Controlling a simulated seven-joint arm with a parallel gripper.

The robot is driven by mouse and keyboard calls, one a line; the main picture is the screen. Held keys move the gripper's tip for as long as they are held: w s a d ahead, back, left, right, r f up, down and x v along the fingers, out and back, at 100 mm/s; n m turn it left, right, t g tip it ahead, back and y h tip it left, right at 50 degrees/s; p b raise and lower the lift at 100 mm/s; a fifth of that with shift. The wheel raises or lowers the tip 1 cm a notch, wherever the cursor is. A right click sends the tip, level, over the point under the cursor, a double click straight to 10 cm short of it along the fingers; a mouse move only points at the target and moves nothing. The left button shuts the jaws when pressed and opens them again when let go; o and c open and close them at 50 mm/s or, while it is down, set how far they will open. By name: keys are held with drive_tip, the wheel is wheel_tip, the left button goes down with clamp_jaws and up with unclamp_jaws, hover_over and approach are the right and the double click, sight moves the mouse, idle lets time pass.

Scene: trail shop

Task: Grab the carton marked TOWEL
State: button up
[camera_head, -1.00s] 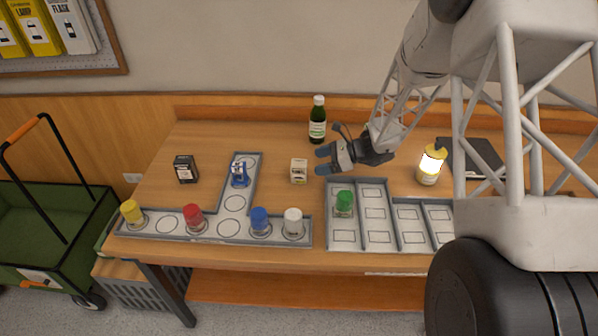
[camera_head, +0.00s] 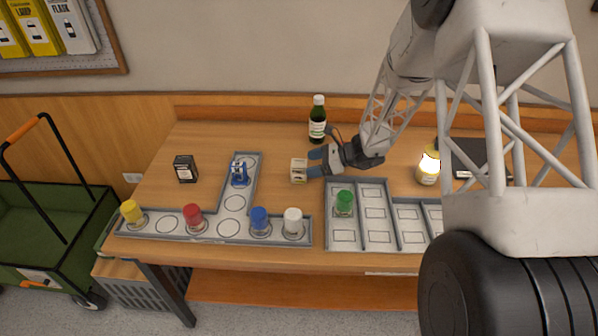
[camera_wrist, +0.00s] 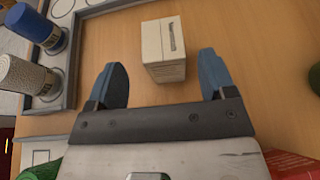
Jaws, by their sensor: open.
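A small cream-white carton (camera_head: 299,171) stands on the wooden table, left of my gripper (camera_head: 314,162). In the wrist view the carton (camera_wrist: 163,50) stands just beyond and between the two blue fingertips (camera_wrist: 163,78). The gripper is open, and gaps show between the carton and both fingers. Marks show on the carton, but I cannot read them. A dark carton (camera_head: 185,168) stands farther left; its label is too small to read.
A green bottle (camera_head: 317,120) stands behind my gripper. A grey tray (camera_head: 360,246) with a green-topped jar (camera_head: 344,202) is in front. A T-shaped tray (camera_head: 208,239) holds several coloured jars and a blue item (camera_head: 240,174).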

sight(299, 166)
idle(0.3)
drive_tip(key=shift+w+x, duration=0.1)
drive_tip(key=shift+x, duration=1.2)
drive_tip(key=shift+w+x, duration=0.15)
drive_tip(key=shift+x, duration=1.15)
drive_tip(key=c, duration=1.1)
drive_tip(key=shift+o, duration=0.2)
drive_tip(key=shift+r, duration=5)
